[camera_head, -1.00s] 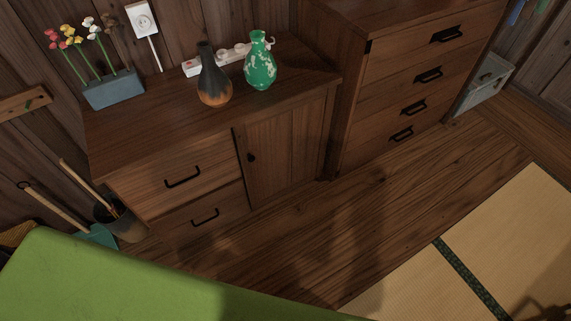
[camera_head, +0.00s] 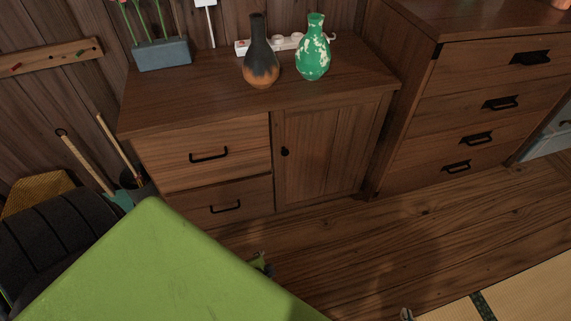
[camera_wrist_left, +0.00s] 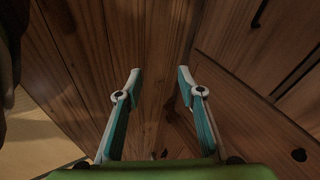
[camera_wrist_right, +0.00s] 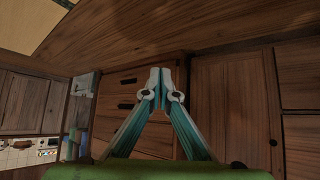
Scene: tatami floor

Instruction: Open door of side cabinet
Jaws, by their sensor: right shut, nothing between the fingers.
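The wooden side cabinet (camera_head: 250,101) has two drawers on the left and a shut door (camera_head: 327,150) on the right. The door has a small dark knob (camera_head: 285,152) near its left edge. In the right wrist view the door (camera_wrist_right: 232,100) appears upside down, with its knob (camera_wrist_right: 273,142) at lower right. My right gripper (camera_wrist_right: 160,80) is shut and empty, apart from the door; only a bit of it (camera_head: 407,314) shows at the head view's bottom edge. My left gripper (camera_wrist_left: 159,75) is open and empty over floorboards. Cabinet fronts lie at right in that view.
A dark vase (camera_head: 260,60) and a green vase (camera_head: 313,52) stand on the cabinet. A tall chest (camera_head: 470,110) stands to its right. A broad green surface (camera_head: 150,270) fills the lower left. Bare floorboards (camera_head: 350,240) lie before the door.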

